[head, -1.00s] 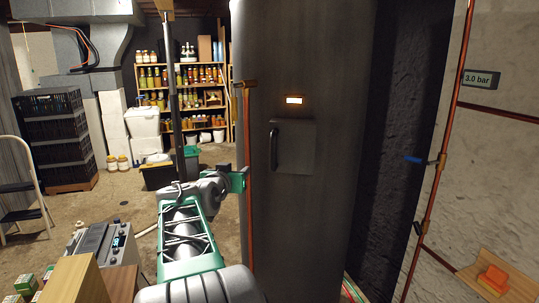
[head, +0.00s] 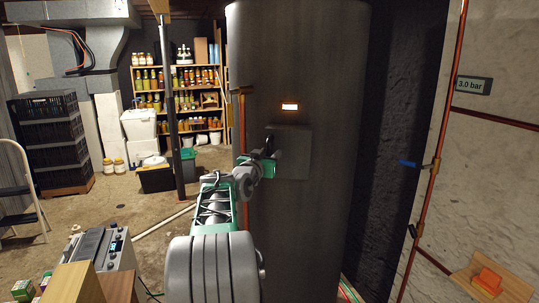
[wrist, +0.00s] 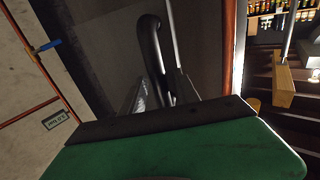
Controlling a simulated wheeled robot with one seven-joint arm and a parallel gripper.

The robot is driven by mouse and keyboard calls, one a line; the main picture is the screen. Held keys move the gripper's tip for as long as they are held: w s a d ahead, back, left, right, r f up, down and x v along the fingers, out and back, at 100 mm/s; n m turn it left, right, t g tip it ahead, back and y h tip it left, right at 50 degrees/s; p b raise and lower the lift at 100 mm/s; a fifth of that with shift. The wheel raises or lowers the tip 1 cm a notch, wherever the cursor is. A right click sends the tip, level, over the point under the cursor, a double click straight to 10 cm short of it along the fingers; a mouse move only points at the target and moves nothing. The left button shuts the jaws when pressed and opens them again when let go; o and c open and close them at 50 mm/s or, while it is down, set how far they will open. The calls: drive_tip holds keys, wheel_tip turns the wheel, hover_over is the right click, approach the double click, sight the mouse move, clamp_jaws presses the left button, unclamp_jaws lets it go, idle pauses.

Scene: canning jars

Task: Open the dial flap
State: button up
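The dial flap (head: 295,153) is a dark square panel on the front of the tall dark tank (head: 330,215). It looks shut, lying against the tank. Its dark curved handle is on the left side, and in the wrist view the handle (wrist: 151,45) runs down between my fingers. My gripper (head: 267,153) is at the handle in the head view and hides most of it. In the wrist view my gripper (wrist: 158,92) has a finger on each side of the handle. Whether the fingers press on it is not clear.
A copper pipe (head: 242,115) runs up the tank's left side, close to my arm. A small lit label (head: 289,107) is above the flap. On the right wall are a pipe with a blue lever (head: 408,163) and a 3.0 bar sign (head: 473,86). Floor on the left is partly clear.

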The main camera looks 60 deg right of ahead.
clamp_jaws()
idle(1.2)
